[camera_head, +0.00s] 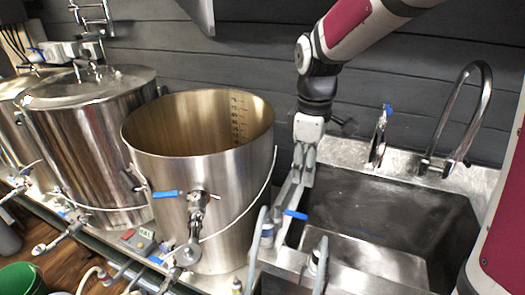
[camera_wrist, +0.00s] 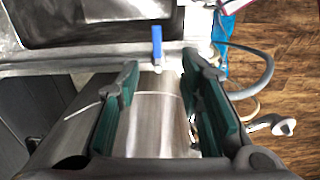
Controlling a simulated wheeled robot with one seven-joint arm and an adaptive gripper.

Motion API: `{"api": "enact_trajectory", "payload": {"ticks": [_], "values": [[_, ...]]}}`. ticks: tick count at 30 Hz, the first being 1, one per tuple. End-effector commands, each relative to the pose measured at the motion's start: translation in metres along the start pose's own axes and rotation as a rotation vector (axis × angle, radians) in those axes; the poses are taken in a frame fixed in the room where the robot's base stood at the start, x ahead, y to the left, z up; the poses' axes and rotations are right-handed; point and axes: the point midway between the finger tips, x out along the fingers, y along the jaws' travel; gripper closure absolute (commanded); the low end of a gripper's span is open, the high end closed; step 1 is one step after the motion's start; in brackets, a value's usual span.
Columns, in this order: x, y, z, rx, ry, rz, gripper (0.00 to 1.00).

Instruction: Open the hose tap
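A small tap with an upright blue lever (camera_wrist: 157,45) stands at the metal sink edge in the wrist view. A blue lever (camera_head: 295,214) also shows by the sink's front left in the head view; I take it to be the same one. I cannot tell for sure that it is the hose tap. My gripper (camera_wrist: 160,62) is open, its green-padded fingers spread and empty. The lever lies beyond the fingertips, in line with the gap between them, with no contact visible. In the head view my gripper (camera_head: 293,190) reaches down at the sink's left side.
A steel kettle (camera_head: 235,170) with a blue-handled valve (camera_head: 167,194) stands left of my gripper. The sink (camera_head: 390,215) with a curved faucet (camera_head: 485,95) is at right. A grey hose (camera_wrist: 265,65) bends right of the fingers. A green bucket (camera_head: 20,278) stands on the floor.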

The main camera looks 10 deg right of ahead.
Motion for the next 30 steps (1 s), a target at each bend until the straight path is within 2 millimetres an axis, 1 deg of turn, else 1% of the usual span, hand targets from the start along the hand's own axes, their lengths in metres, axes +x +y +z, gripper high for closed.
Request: {"api": "enact_trajectory", "payload": {"ticks": [5, 8, 11, 18, 24, 27, 30], "values": [[0.006, 0.007, -0.005, -0.042, 0.003, -0.007, 0.66], [0.015, 0.007, -0.005, -0.043, 0.002, -0.009, 0.66], [0.030, 0.006, -0.005, -0.042, 0.002, -0.011, 0.66], [0.077, 0.005, -0.005, -0.042, 0.000, -0.011, 0.66], [0.113, 0.005, -0.005, -0.041, 0.002, -0.010, 0.66], [0.126, 0.005, -0.005, -0.040, 0.002, -0.009, 0.66], [0.135, 0.005, -0.005, -0.040, 0.002, -0.008, 0.66]]}}
